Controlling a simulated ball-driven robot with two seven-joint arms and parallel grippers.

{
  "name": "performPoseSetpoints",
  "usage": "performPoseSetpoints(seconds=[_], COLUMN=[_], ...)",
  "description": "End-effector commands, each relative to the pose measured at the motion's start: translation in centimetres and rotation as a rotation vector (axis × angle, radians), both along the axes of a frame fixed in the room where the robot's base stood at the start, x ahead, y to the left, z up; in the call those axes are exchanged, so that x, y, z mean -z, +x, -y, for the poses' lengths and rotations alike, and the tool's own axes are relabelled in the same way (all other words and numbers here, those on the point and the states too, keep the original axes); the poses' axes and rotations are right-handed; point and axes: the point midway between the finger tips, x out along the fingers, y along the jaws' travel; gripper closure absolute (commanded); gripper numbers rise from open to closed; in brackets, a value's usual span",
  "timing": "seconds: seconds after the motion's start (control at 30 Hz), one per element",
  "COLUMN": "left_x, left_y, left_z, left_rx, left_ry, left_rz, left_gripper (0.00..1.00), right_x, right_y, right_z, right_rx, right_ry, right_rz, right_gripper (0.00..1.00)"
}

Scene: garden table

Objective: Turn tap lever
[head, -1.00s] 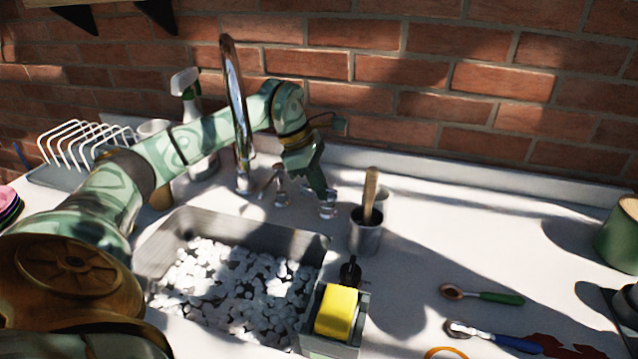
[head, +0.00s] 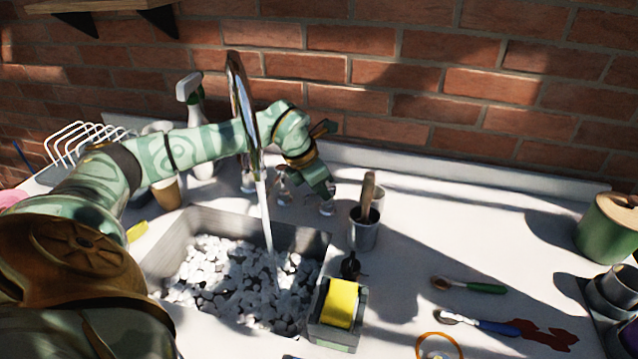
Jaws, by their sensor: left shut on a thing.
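The tall chrome tap (head: 244,100) rises behind the sink (head: 320,245), and a stream of water (head: 267,225) runs from it into the basin. Small chrome handles stand on the counter behind the sink, and one is the tap lever (head: 327,208). My left arm reaches across behind the spout. My left gripper (head: 323,192) points down and is shut on the tap lever; its fingers hide part of the lever. My right gripper is not in view.
The sink holds many white pebbles. A yellow sponge (head: 341,303) sits in a caddy at its right rim. A metal cup (head: 363,235) with a wooden-handled tool stands close to the gripper. A spray bottle (head: 189,88) and a dish rack (head: 85,140) are at left.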

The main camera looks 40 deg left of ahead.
Motion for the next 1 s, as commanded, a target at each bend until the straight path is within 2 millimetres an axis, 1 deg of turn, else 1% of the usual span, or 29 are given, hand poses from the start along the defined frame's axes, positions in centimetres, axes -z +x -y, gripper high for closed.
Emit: performPoseSetpoints(seconds=[0.03,0.27,0.67,0.7,0.73,0.77,1.0], left_x=[0.28,0.37,0.44,0.44,0.44,0.43,0.17], left_y=[-0.20,-0.21,-0.23,-0.23,-0.23,-0.22,-0.13], left_z=[0.23,0.29,0.28,0.29,0.29,0.27,0.17], left_rx=[-0.012,-0.055,-0.059,-0.059,-0.059,-0.059,-0.060], left_ry=[-0.003,-0.004,-0.003,-0.003,-0.003,-0.003,-0.002], left_rz=[-0.008,-0.010,-0.011,-0.011,-0.011,-0.010,-0.006], left_gripper=[1.00,1.00,1.00,0.81,0.72,0.70,0.70], right_x=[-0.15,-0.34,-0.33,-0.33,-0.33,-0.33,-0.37], right_y=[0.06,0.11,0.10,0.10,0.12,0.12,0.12], right_z=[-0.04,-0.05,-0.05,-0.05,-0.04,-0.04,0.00], right_rx=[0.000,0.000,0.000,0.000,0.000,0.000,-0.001], right_ry=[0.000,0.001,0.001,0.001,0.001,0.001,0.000], right_rz=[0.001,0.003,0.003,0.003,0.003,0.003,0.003], right_gripper=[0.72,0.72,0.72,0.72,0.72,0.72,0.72])
